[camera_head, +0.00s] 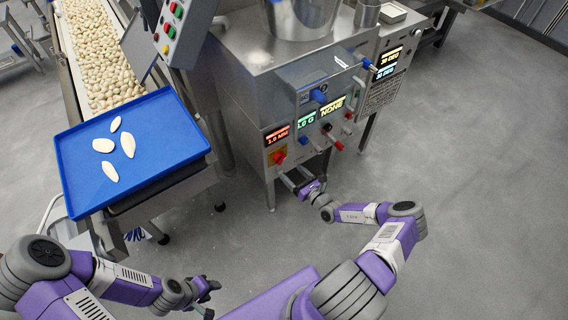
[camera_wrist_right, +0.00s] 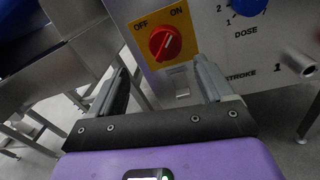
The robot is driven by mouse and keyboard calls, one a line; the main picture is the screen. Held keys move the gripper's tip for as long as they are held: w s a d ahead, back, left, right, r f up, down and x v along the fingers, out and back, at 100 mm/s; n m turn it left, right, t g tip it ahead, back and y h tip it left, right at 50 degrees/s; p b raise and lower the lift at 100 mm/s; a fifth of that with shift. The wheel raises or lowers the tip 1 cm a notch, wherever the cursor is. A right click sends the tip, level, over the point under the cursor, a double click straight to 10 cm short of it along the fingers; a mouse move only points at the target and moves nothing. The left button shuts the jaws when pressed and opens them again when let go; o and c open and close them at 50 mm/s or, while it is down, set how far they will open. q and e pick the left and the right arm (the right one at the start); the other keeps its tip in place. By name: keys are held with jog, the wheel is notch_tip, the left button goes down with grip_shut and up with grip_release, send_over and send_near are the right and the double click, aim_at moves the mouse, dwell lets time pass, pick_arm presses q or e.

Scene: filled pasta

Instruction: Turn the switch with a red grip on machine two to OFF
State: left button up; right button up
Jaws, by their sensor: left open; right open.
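A switch with a red grip (camera_wrist_right: 164,43) sits on a yellow plate marked OFF at left and ON at right in the right wrist view. The grip's pale line slants up and right, toward ON. The switch also shows in the head view (camera_head: 279,157), low on the front left of the steel machine (camera_head: 250,100). My right gripper (camera_wrist_right: 163,72) is open and empty, its fingers pointing at the panel below the plate, apart from the grip. It also shows in the head view (camera_head: 299,181). My left gripper (camera_head: 209,289) is open and empty over the floor, away from the machine.
A blue tray (camera_head: 75,180) with several pale pieces stands left, below a conveyor (camera_head: 65,60). The panel has a blue DOSE knob (camera_wrist_right: 249,5), lit displays (camera_head: 333,107) and another red handle (camera_head: 338,144). Open floor (camera_head: 480,180) lies right.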

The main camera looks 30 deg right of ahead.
aim_at(280, 158)
jog(key=w+b, duration=0.2)
jog(key=w, duration=0.5)
jog(key=shift+w+a+b, duration=0.15)
jog(key=shift+a+b, duration=0.05)
jog(key=shift+b, duration=0.1)
jog(key=shift+c, duration=0.3)
jog(key=c, duration=1)
